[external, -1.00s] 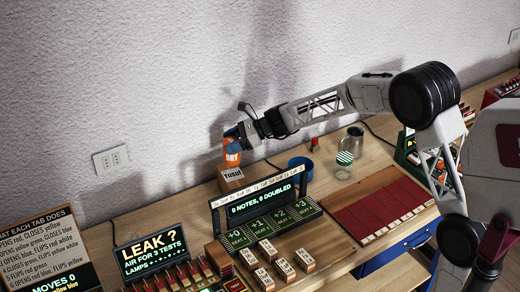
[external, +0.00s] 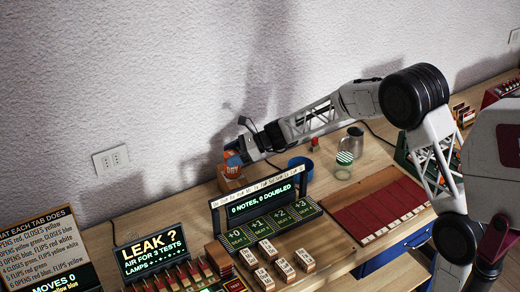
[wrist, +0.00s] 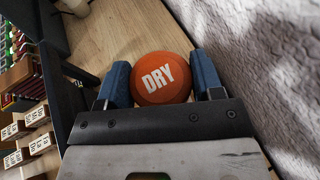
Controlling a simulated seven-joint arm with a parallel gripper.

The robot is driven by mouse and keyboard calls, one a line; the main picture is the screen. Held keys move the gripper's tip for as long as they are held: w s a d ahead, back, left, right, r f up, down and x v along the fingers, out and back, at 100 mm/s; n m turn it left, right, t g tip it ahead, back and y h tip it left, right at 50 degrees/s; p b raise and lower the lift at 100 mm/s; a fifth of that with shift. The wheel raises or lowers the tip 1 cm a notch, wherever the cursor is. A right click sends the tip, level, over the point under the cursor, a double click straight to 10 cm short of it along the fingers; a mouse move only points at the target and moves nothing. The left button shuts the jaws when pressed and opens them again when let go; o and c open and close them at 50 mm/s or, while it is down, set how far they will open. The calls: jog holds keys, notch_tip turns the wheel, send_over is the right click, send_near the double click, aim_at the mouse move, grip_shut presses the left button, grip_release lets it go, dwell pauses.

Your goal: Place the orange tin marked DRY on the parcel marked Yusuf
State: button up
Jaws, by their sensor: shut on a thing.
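The orange tin (external: 232,170) marked DRY is between the fingers of my gripper (external: 236,157). In the wrist view its round orange top (wrist: 160,90) with white DRY lettering faces the camera, with a blue finger against each side. My gripper is shut on it. The parcel (external: 231,185) marked Yusuf, a tan box, is directly below the tin near the wall. The tin's lower end is at the parcel's top; I cannot tell whether they touch. The parcel's lettering is mostly hidden now, and the parcel is hidden behind the tin in the wrist view.
The note display (external: 262,203) stands in front. The textured wall (external: 150,80) rises close behind.

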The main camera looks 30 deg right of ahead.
jog(key=shift+f, duration=0.15)
jog(key=o, duration=1)
jog(key=shift+d+r, duration=0.1)
jog(key=shift+r, duration=0.1)
jog(key=v, duration=1.1)
jog(key=shift+s+d, duration=0.2)
jog(key=shift+d, duration=0.1)
jog(key=shift+r, duration=0.1)
